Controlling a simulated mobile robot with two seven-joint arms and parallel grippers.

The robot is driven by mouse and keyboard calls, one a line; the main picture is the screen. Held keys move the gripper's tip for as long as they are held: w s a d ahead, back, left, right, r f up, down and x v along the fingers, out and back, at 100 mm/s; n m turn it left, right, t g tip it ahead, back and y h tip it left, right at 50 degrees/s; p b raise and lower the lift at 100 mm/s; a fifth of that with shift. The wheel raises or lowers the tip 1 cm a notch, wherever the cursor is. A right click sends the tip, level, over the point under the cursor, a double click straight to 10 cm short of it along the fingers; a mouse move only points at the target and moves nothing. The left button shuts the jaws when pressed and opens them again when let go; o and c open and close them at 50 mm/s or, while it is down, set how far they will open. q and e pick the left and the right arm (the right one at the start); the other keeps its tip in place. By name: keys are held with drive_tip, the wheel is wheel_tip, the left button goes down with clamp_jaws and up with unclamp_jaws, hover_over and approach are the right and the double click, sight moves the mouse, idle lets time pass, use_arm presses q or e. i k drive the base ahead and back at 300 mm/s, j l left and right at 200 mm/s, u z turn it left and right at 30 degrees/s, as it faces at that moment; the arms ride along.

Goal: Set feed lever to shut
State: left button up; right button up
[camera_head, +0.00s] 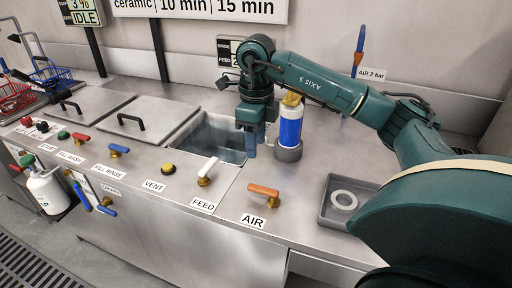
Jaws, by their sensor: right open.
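The feed lever (208,168) has a white handle on a brass stem and stands behind the FEED label (203,205) on the steel counter. Its handle points toward the back of the counter, slightly to the right. My right gripper (251,152) hangs fingers down over the right end of the open basin, behind and to the right of the feed lever and apart from it. It is open and appears empty. My left gripper is out of view.
An orange AIR lever (263,190) stands right of the feed lever, and a yellow VENT knob (168,169) to its left. A blue-and-white bottle (290,125) stands close beside my right gripper. A grey tray (329,210) holds a pale ring. The open basin (205,140) lies behind.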

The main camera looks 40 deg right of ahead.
sight(203, 175)
drive_tip(key=k, duration=1)
